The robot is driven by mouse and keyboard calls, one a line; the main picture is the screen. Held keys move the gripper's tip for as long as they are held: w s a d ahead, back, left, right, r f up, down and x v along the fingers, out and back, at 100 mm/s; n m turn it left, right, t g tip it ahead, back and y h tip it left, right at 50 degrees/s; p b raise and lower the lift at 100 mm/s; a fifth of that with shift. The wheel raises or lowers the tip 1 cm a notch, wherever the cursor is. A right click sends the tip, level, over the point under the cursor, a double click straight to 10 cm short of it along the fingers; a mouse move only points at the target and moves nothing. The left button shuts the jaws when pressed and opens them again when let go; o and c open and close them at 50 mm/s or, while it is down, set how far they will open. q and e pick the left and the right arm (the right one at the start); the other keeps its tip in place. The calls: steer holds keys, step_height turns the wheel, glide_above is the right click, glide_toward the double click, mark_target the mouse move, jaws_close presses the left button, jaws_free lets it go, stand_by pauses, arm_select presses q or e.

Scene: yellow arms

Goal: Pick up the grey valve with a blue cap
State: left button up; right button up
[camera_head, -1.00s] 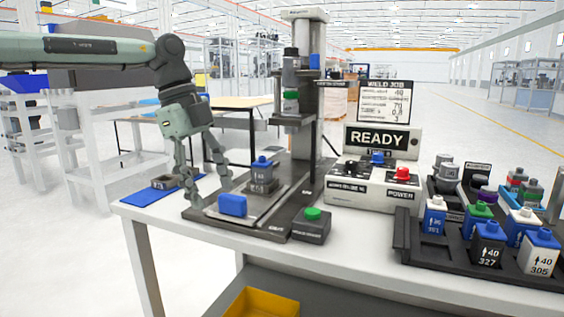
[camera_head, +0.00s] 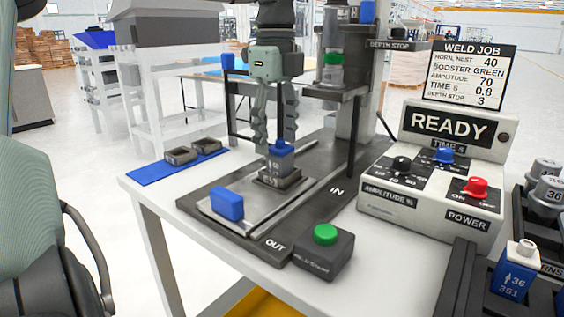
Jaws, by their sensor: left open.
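The grey valve with a blue cap (camera_head: 280,164) stands upright in a dark grey nest (camera_head: 279,179) on the sliding plate of the welding press. Its blue cap faces up. My left gripper (camera_head: 275,146) comes down from the top of the picture with its fingers pointing down. It is open, with its fingertips at about the height of the cap. One finger shows left of the cap and the other just behind or right of it. I cannot tell whether either touches. My right gripper is not in view.
A blue block (camera_head: 227,204) sits at the plate's front left. A blue mat (camera_head: 159,174) holds two grey nests. The press column (camera_head: 345,115) rises behind right. A green-button box (camera_head: 324,252) and the READY control box (camera_head: 435,180) stand right. A blue-and-white bottle (camera_head: 515,272) is lower right.

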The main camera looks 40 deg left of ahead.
mark_target(280, 164)
arm_select(q)
steer(key=f, duration=0.4)
steer(key=shift+w+d, duration=0.15)
steer(key=shift+w, duration=0.15)
steer(key=c, duration=1.3)
